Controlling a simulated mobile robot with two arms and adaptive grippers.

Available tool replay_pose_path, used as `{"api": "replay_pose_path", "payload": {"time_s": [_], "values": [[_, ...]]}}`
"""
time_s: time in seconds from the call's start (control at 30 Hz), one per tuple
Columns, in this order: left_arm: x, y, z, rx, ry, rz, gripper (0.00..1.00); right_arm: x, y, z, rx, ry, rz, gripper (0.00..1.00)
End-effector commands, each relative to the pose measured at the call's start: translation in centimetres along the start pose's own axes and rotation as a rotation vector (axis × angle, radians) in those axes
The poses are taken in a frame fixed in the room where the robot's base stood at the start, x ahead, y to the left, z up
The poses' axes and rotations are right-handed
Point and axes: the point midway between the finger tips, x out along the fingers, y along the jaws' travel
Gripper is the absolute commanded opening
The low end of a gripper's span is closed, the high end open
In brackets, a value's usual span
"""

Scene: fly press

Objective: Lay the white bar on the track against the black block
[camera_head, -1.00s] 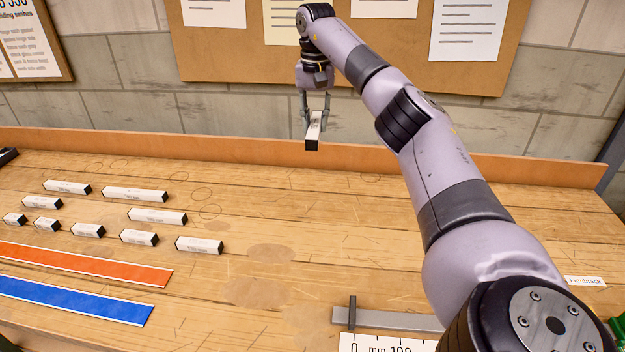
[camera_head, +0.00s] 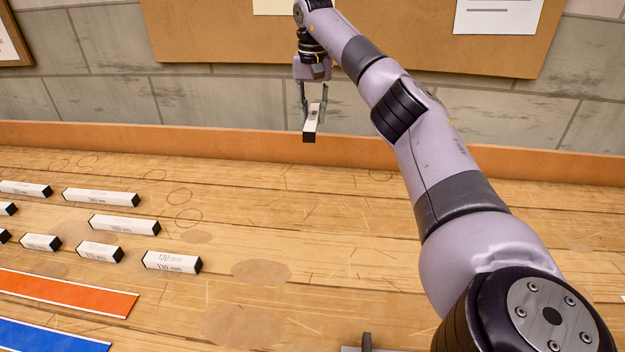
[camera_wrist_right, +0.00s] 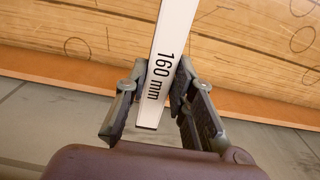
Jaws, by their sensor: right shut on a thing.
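My right gripper (camera_head: 314,103) is shut on a white bar (camera_head: 312,118) with a dark end, held above the far part of the bench near its back ledge. The right wrist view shows the same bar (camera_wrist_right: 166,65), marked 160 mm, between both fingers of the gripper (camera_wrist_right: 158,104). The black block (camera_head: 367,341) shows as a small dark upright piece at the bottom edge of the head view. Only a sliver of the grey track (camera_head: 350,349) shows beside it; the rest is cut off. The bar is well apart from both. My left gripper is not in view.
Several other white bars with black ends lie at the left, one marked 130 mm (camera_head: 171,262). An orange strip (camera_head: 65,291) and a blue strip (camera_head: 45,335) lie in front of them. An orange-brown ledge (camera_head: 220,141) runs along the back. The middle of the bench is clear.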

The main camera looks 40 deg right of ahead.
Motion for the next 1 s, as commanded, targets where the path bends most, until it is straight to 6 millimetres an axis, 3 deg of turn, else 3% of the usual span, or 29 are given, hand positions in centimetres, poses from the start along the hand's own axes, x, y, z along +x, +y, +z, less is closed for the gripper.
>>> {"api": "replay_pose_path", "payload": {"time_s": [0.17, 0.6, 1.0], "values": [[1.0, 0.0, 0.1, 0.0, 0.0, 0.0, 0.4, 2.7, 0.1, 0.0, 0.0, -0.002, 0.003, 0.0], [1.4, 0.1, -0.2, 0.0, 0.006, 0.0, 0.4, 13.8, 0.1, 0.1, 0.0, -0.003, 0.002, 0.0], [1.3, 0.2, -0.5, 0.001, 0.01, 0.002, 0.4, 17.8, 0.1, 0.1, 0.0, -0.002, 0.001, 0.0]]}}
